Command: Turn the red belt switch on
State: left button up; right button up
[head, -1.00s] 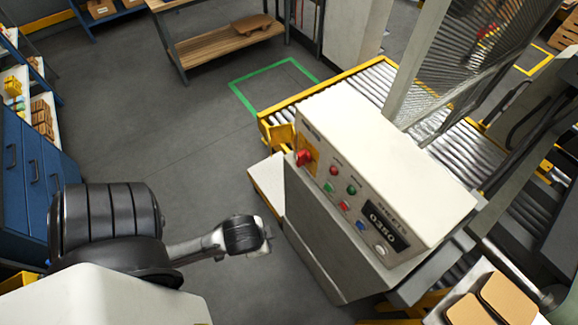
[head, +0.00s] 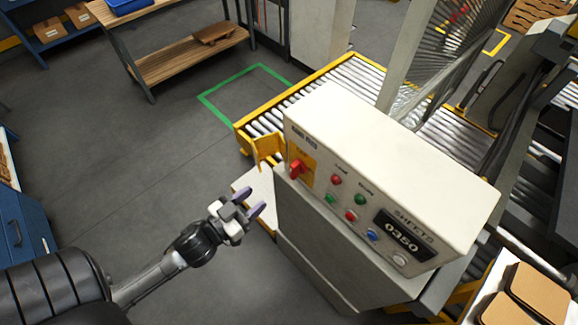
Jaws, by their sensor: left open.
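The red belt switch (head: 296,169) is a red knob on a yellow plate at the left end of the control box's front panel (head: 345,205). My left gripper (head: 250,203) is open and empty. In the head view it is to the lower left of the switch, apart from it, with its fingers pointing up and to the right. My right gripper is not in view.
The panel also carries red, green, blue and white buttons and a display (head: 402,233) reading 0350. A roller conveyor (head: 335,90) with yellow rails runs behind the box. Brown sheets (head: 540,292) lie at the lower right. The floor at left is clear.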

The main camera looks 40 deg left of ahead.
aim_at(291, 169)
pick_arm(q)
jog(key=w, duration=0.4)
jog(key=w+p, duration=0.1)
jog(key=w, duration=0.4)
jog(key=w+p, duration=0.1)
jog(key=w, duration=0.3)
jog(key=shift+w+d, duration=0.3)
jog(key=shift+w, duration=0.05)
jog(key=c, duration=0.4)
grip_shut()
